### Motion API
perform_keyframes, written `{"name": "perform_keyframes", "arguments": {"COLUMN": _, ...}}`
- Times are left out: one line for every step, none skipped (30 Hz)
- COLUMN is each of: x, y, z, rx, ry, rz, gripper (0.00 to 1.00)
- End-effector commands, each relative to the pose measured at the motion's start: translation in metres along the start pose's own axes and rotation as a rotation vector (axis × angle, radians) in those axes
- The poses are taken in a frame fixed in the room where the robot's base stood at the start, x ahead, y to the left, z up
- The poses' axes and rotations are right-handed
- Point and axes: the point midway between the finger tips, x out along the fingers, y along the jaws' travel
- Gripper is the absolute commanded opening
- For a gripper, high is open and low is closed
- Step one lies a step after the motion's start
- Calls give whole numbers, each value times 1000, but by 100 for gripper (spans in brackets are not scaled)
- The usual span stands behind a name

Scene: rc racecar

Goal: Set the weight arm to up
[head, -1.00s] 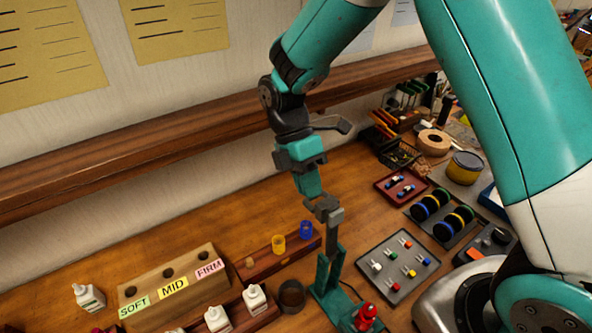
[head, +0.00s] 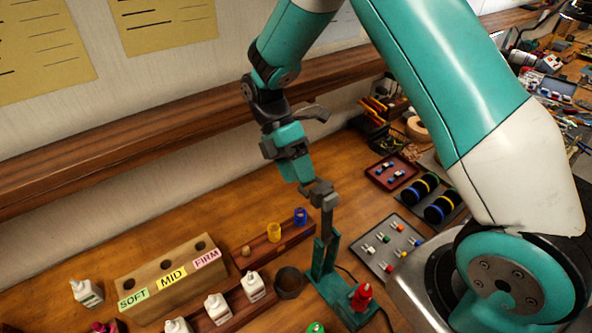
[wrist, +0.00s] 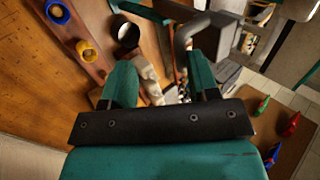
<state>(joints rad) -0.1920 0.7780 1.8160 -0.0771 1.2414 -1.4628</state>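The weight arm (head: 326,220) is a dark upright bar with a grey block on top. It rises from a teal stand (head: 323,262) on the bench. My gripper (head: 303,180) is just left of and above the block in the head view, pointing down towards it. In the wrist view the two teal fingers of my gripper (wrist: 161,75) are spread apart with nothing held between them. A grey bent bar and block (wrist: 215,38), seemingly the weight arm's top, shows close beside the right finger. I cannot tell whether they touch.
A wooden block labelled SOFT, MID and FIRM (head: 172,281) and white bottles (head: 218,308) stand left of the stand. A dark cup (head: 289,282) is beside it. A grey parts tray (head: 388,245) lies right. A shelf (head: 150,130) runs behind.

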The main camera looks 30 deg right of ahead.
Motion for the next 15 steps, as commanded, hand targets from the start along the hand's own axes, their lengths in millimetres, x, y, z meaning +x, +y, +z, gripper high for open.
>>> {"name": "perform_keyframes", "arguments": {"x": 19, "y": 2, "z": 0, "rx": 2, "ry": -2, "rz": -29, "gripper": 38}}
{"name": "perform_keyframes", "arguments": {"x": 19, "y": 2, "z": 0, "rx": 2, "ry": -2, "rz": -29, "gripper": 38}}
{"name": "perform_keyframes", "arguments": {"x": 19, "y": 2, "z": 0, "rx": 2, "ry": -2, "rz": -29, "gripper": 38}}
{"name": "perform_keyframes", "arguments": {"x": 19, "y": 2, "z": 0, "rx": 2, "ry": -2, "rz": -29, "gripper": 38}}
{"name": "perform_keyframes", "arguments": {"x": 19, "y": 2, "z": 0, "rx": 2, "ry": -2, "rz": -29, "gripper": 38}}
{"name": "perform_keyframes", "arguments": {"x": 18, "y": 2, "z": 0, "rx": 3, "ry": -2, "rz": -29, "gripper": 38}}
{"name": "perform_keyframes", "arguments": {"x": 18, "y": 2, "z": 0, "rx": 3, "ry": -2, "rz": -29, "gripper": 38}}
{"name": "perform_keyframes", "arguments": {"x": 18, "y": 2, "z": 0, "rx": 3, "ry": -2, "rz": -29, "gripper": 38}}
{"name": "perform_keyframes", "arguments": {"x": 18, "y": 2, "z": -1, "rx": 3, "ry": -2, "rz": -29, "gripper": 38}}
{"name": "perform_keyframes", "arguments": {"x": 18, "y": 2, "z": -1, "rx": 3, "ry": -2, "rz": -29, "gripper": 38}}
{"name": "perform_keyframes", "arguments": {"x": 18, "y": 2, "z": -1, "rx": 3, "ry": -2, "rz": -29, "gripper": 38}}
{"name": "perform_keyframes", "arguments": {"x": 18, "y": 2, "z": -1, "rx": 3, "ry": -2, "rz": -29, "gripper": 38}}
{"name": "perform_keyframes", "arguments": {"x": 18, "y": 2, "z": -1, "rx": 3, "ry": -3, "rz": -29, "gripper": 38}}
{"name": "perform_keyframes", "arguments": {"x": 18, "y": 2, "z": -1, "rx": 3, "ry": -3, "rz": -29, "gripper": 38}}
{"name": "perform_keyframes", "arguments": {"x": 18, "y": 2, "z": -1, "rx": 3, "ry": -3, "rz": -29, "gripper": 38}}
